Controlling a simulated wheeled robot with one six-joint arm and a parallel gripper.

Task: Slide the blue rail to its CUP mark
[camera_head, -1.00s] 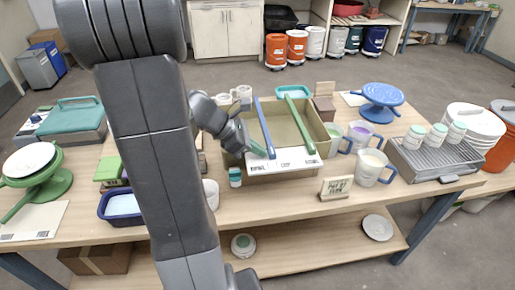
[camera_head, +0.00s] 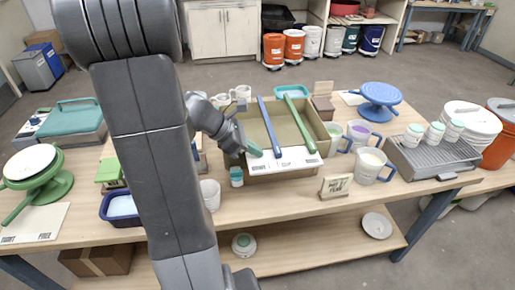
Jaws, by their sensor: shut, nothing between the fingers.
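The blue rail (camera_head: 269,127) lies lengthwise across the open tan box (camera_head: 241,132), its front end on the white label strip (camera_head: 270,165). A green rail (camera_head: 299,124) lies to its right on the same box. The strip carries small dark marks; I cannot read them surely, so which mark the blue rail stands at is unclear. My gripper (camera_head: 255,150) is shut and empty, with teal tips, just left of the blue rail's front end. A small gap seems to lie between them.
Mugs (camera_head: 369,166) and a small sign (camera_head: 335,186) stand right of the box. A blue tray (camera_head: 120,207) sits farther left. Table in front of the box is clear.

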